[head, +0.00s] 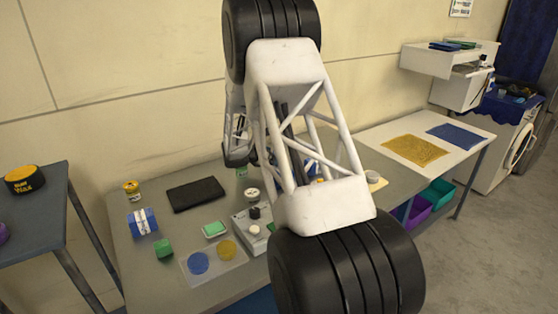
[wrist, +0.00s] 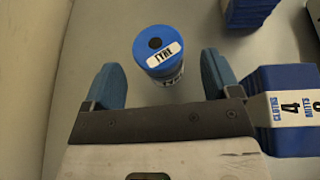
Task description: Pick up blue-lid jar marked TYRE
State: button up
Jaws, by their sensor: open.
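The blue-lid jar (wrist: 158,48) marked TYRE stands in the upper middle of the wrist view, seen from above and slightly tilted in the picture. Its lid has a dark round spot and a white label. My gripper (wrist: 157,66) is open, with one blue-grey finger to the left of the jar and one to the right. Gaps show between the jar and both fingers, and nothing is held. In the head view my arm hides the gripper, and I cannot make out the TYRE jar there.
A blue box labelled CLOTHS MITTS (wrist: 298,108) is close beside the right finger. A dark blue stack (wrist: 250,10) lies beyond it. On the workbench (head: 128,215) are a black mat (head: 196,194), a green block (head: 163,249) and a yellow-lid jar (head: 132,190).

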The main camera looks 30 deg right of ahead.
jog(key=shift+x, duration=1.9)
jog(key=c, duration=1.1)
jog(key=shift+o, duration=0.2)
jog(key=shift+r, duration=0.1)
jog(key=shift+r, duration=4.95)
